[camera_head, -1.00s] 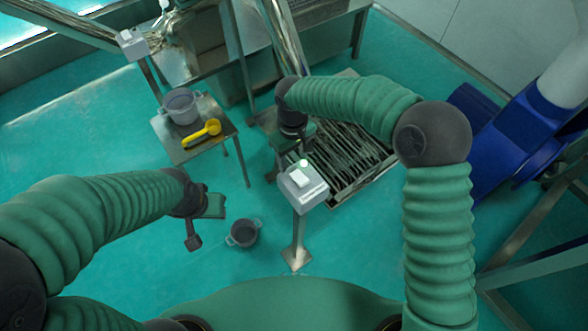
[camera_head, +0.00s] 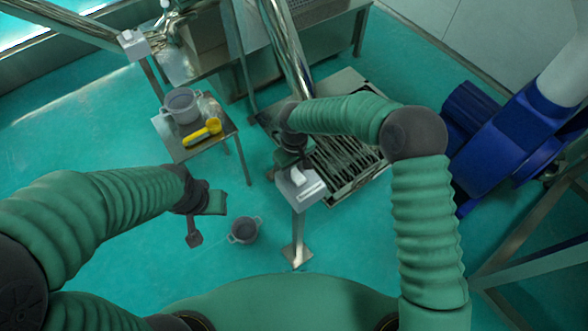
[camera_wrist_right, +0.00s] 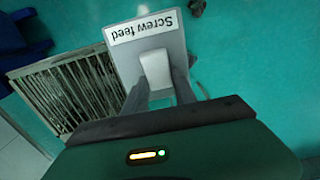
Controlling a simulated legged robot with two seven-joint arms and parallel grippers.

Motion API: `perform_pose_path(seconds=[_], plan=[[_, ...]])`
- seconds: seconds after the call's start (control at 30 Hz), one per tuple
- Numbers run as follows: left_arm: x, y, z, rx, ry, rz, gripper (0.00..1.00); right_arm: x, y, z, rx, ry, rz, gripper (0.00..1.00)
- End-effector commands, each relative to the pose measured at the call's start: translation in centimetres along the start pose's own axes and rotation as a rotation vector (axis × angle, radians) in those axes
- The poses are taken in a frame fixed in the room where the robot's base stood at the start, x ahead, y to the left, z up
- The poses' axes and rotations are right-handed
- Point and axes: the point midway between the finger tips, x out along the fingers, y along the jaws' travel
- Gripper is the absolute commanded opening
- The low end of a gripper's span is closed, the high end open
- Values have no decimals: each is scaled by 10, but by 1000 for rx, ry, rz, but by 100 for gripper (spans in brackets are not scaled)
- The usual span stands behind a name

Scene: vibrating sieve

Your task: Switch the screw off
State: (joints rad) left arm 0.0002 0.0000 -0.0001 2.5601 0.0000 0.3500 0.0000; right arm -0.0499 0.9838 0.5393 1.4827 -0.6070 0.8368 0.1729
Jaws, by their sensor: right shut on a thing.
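The screw's switch box (camera_head: 302,190) is a grey box on a metal post in the middle of the head view. In the right wrist view its label reads "Screw feed" and a white rocker switch (camera_wrist_right: 155,69) stands on its face. My right gripper (camera_head: 292,163) is at the back side of the box. In the wrist view its two fingers (camera_wrist_right: 160,88) sit on either side of the rocker and are shut on it. My left gripper (camera_head: 204,216) hangs over the floor at the left with its two fingers apart, empty.
A grey pot (camera_head: 244,231) stands on the floor between my arms. A small metal table (camera_head: 222,138) holds another pot (camera_head: 181,105) and a yellow scoop (camera_head: 203,131). A slatted metal grate (camera_head: 345,157) lies behind the switch box. A blue machine (camera_head: 505,140) stands at the right.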

Motion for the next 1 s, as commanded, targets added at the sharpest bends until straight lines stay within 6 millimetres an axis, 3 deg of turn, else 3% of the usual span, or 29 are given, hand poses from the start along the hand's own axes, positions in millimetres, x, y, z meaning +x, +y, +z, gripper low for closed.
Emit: perform_pose_path(seconds=[0.1,0.33,0.7,1.0], plan=[[0,0,0,1,0,0,36,2,0,3,-1,-11,3,0],[8,0,2,0,0,0,36,4,0,6,-3,31,7,0],[57,0,13,0,0,0,36,6,1,13,1,351,4,0],[56,0,13,0,0,0,36,2,0,15,1,381,2,0]])
